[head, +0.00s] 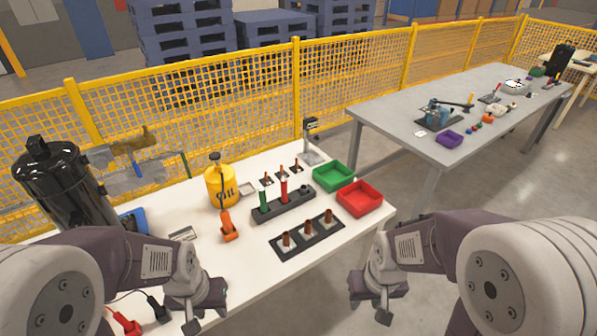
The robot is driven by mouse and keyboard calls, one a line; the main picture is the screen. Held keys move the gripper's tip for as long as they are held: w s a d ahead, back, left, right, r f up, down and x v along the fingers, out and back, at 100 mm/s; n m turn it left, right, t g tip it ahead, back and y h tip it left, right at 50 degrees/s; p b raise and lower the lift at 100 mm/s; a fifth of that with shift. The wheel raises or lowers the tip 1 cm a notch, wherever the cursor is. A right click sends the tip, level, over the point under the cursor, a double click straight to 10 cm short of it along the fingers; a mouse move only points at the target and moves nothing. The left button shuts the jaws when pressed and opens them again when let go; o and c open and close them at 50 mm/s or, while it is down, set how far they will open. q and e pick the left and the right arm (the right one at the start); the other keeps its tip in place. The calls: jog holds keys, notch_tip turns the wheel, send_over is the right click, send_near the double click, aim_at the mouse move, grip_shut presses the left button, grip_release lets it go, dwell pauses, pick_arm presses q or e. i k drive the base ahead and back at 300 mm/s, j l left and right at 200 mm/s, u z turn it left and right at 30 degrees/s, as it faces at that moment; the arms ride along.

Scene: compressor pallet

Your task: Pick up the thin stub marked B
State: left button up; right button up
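Three thin copper-brown stubs stand on small dark plates at the back of the white table: a left one (266,175), a middle one (281,170) and a right one (296,163). Three thicker brown stubs (307,228) stand on a dark strip (277,249) closer to me. Any letters are too small to read, so I cannot tell which stub is B. My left gripper (207,306) is over the table's front edge, well short of the stubs. My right gripper (369,300) is in front of the table, over the floor. The fingers of both are unclear; no held object shows.
A dark block (284,207) with a green and a red cylinder lies between the stub rows. A green bin (334,175) and a red bin (360,197) stand right. A yellow oil can (220,187), orange tool (228,228) and black tank (62,185) stand left.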

aim_at(266, 180)
jog(key=i+l+u, duration=0.3)
jog(key=u, duration=0.2)
jog(key=i+l+u, duration=0.7)
jog(key=l+u, duration=0.3)
